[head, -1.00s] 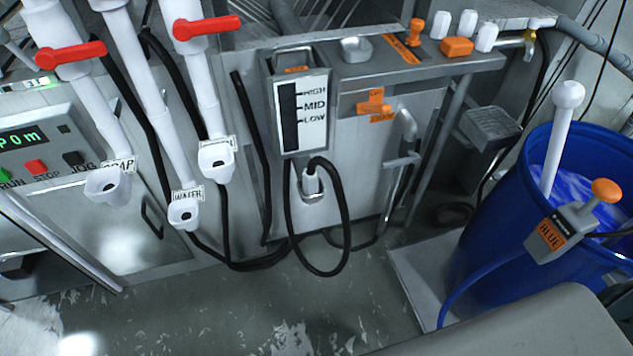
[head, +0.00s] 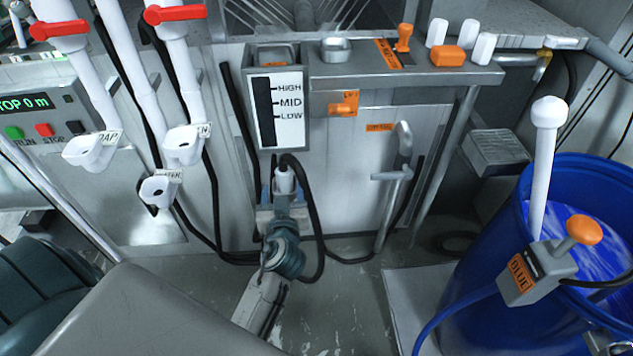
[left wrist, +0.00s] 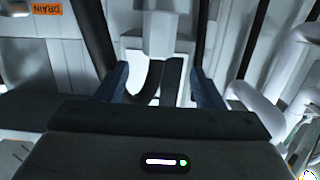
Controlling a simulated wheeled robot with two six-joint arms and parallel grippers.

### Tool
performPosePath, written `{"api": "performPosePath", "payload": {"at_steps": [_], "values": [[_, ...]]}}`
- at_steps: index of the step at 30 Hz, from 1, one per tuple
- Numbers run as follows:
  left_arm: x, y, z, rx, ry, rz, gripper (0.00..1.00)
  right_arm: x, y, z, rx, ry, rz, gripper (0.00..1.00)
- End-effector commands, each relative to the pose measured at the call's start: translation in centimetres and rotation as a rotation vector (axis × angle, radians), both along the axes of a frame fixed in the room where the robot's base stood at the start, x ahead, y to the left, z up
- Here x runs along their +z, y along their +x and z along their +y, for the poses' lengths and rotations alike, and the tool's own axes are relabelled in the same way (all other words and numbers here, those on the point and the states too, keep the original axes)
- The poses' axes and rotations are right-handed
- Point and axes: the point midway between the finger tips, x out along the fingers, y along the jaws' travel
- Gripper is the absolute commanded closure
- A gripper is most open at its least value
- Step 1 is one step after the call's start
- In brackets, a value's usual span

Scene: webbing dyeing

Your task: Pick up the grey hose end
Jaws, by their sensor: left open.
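The grey hose end (head: 285,180) sits upright in its holder below the level gauge, with a black hose (head: 315,225) looping from it. My left gripper (head: 282,198) is open, just below and in front of the hose end. In the left wrist view, a pale grey body (left wrist: 160,45) and a dark hose (left wrist: 172,80) show between the two spread fingers of my left gripper (left wrist: 160,88). Whether the fingers touch anything is unclear. My right gripper is not in view.
The level gauge (head: 277,110) marked HIGH, MID, LOW is just above. White spouts (head: 184,146) with red-handled valves (head: 175,13) hang to the left. A bent metal pipe (head: 404,150) stands to the right. A blue barrel (head: 480,290) is at far right.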

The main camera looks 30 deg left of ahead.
Motion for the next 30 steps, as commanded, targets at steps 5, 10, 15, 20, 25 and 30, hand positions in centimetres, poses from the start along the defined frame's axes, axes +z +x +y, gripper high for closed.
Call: {"api": "performPosePath", "payload": {"at_steps": [5,10,15,20,25,30], "values": [[-0.1,2.6,1.6,-0.001,0.004,-0.001,0.38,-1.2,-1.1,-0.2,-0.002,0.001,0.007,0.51],[-0.6,4.1,2.4,0.000,0.002,0.001,0.38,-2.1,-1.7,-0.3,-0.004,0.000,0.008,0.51],[-0.7,5.0,2.8,-0.001,0.002,0.002,0.38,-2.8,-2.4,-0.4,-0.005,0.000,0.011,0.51],[-0.9,6.8,3.5,-0.002,0.003,0.003,0.38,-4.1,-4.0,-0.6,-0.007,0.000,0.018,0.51],[-1.3,8.5,4.5,-0.001,0.003,0.003,0.38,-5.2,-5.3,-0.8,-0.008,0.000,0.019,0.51],[-1.6,8.9,4.8,-0.001,0.001,0.003,0.38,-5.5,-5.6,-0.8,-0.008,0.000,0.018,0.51]]}}
